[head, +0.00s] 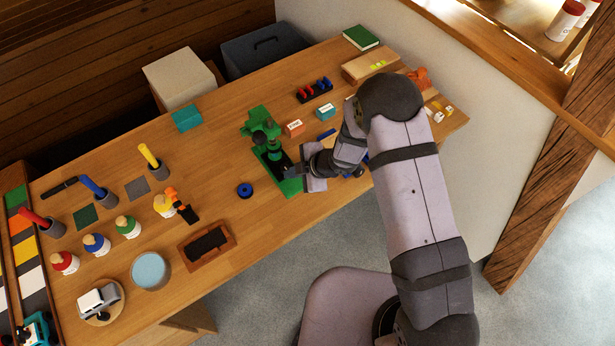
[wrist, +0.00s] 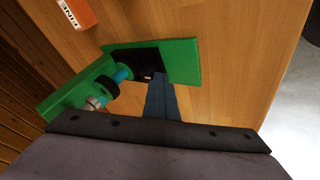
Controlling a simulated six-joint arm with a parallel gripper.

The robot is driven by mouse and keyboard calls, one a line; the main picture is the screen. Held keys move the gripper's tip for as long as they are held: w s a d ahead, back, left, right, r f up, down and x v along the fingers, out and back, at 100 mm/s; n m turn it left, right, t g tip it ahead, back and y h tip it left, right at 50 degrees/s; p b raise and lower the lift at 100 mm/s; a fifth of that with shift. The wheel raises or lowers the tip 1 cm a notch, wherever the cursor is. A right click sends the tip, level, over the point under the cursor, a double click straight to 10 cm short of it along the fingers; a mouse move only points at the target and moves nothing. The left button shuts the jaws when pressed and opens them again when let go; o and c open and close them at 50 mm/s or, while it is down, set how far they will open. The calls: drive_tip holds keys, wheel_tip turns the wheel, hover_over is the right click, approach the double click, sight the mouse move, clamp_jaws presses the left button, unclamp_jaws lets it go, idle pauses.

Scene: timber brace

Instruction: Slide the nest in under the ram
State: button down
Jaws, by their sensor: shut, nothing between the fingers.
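The green press (head: 262,140) stands upright on its green base (head: 293,186) near the table's front edge. In the wrist view its base plate (wrist: 186,62) shows with the dark nest (wrist: 146,60) lying on it. The ram (wrist: 121,75), with a blue part and a black collar, reaches over the nest's left side in that view. My gripper (wrist: 160,78) is shut and empty, its fingertips right at the nest's near edge. I cannot tell whether they touch it. In the head view my gripper (head: 288,172) is low over the base, and the nest is hard to make out.
A brown tray with a dark pad (head: 208,245) is farther left. The wood between the ring and the tray is clear.

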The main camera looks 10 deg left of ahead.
drive_tip(key=shift+s+d, duration=0.15)
drive_tip(key=shift+s, duration=0.15)
drive_tip(key=shift+s+d+f+b, duration=0.1)
drive_tip(key=shift+s+d+b, duration=0.25)
drive_tip(key=shift+s, duration=0.2)
drive_tip(key=shift+s+d+f+b, duration=0.1)
drive_tip(key=shift+s+d+b, duration=0.25)
drive_tip(key=shift+s, duration=0.2)
drive_tip(key=v, duration=1)
drive_tip(key=shift+s+d+r, duration=0.15)
drive_tip(key=shift+s, duration=0.15)
